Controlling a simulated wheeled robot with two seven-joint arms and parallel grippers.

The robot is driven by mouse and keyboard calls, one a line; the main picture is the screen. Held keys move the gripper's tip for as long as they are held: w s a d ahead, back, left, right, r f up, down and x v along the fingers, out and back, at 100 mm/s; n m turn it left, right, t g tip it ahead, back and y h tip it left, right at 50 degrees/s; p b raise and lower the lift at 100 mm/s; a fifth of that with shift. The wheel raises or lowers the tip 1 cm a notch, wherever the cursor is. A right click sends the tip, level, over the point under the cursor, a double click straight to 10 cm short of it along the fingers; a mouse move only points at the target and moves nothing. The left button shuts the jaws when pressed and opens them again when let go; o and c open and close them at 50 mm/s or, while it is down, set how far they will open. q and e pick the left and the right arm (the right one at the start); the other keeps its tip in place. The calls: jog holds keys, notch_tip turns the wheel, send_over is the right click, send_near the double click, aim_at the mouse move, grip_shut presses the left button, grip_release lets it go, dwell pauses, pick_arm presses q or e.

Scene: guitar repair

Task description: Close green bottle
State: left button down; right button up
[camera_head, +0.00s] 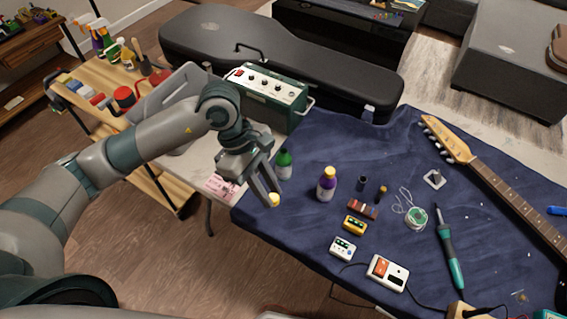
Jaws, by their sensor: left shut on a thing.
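The green bottle (285,164) stands upright on the blue cloth near its left edge, just behind and right of my left gripper's fingers. My left gripper (272,196) points down and is shut on a small yellow cap (274,200) at its fingertips. The cap is in front of the green bottle in the picture and apart from it. The fingers partly cover the bottle's left side, and its top is too small to make out clearly. My right gripper is not in view.
A purple-and-white bottle (326,184) with a yellow top stands right of the green bottle. Small pedals (343,248), a solder spool (416,217), a soldering iron (449,249) and a guitar neck (499,185) lie on the cloth. A green amplifier (268,92) stands behind.

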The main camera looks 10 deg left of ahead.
pick_arm(q)
jog(key=w+a+r+m+g+y+p, duration=0.1)
jog(key=a+r+m+y+p, duration=0.1)
jog(key=a+r+m, duration=0.2)
jog(key=w+a+r+m+g+y+p, duration=0.1)
jog(key=a+r+m, duration=0.4)
jog(key=r+m, duration=0.5)
jog(key=shift+a+g+y+p, duration=0.15)
jog(key=shift+g+y+p, duration=0.5)
jog(key=shift+p, duration=0.2)
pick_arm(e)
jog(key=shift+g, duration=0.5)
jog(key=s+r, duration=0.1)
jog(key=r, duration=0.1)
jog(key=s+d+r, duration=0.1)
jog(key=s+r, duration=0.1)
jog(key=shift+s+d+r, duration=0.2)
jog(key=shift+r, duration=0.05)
pick_arm(q)
jog(key=shift+w, duration=0.1)
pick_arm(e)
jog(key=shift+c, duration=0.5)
